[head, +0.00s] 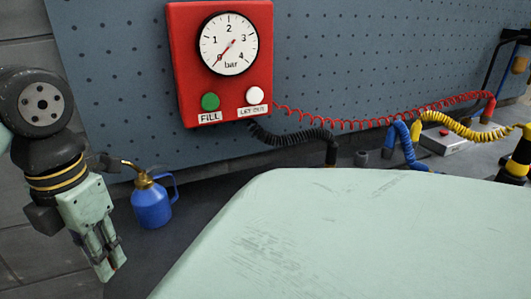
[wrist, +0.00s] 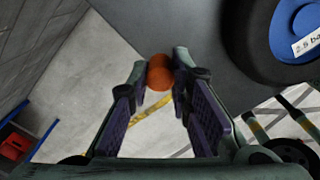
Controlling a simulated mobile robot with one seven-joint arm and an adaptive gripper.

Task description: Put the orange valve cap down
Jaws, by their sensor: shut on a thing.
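The orange valve cap (wrist: 160,72) shows in the wrist view as a small round orange piece between the two fingertips. My gripper (wrist: 160,82) is shut on it, with a finger on each side. In the head view my gripper (head: 112,268) hangs at the lower left, pointing down, in front of the blue oil can. There the cap is mostly hidden by the fingers. In the wrist view the cap is in front of the pale floor and the edge of a dark grey surface (wrist: 215,45); its height above that surface is hard to tell.
A blue oil can (head: 151,204) stands right of my gripper. A red gauge box (head: 183,70) with FILL and LET OUT buttons hangs on the pegboard. Coiled hoses run along the back. A wheel (wrist: 258,40) with a blue hub stands at the upper right of the wrist view.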

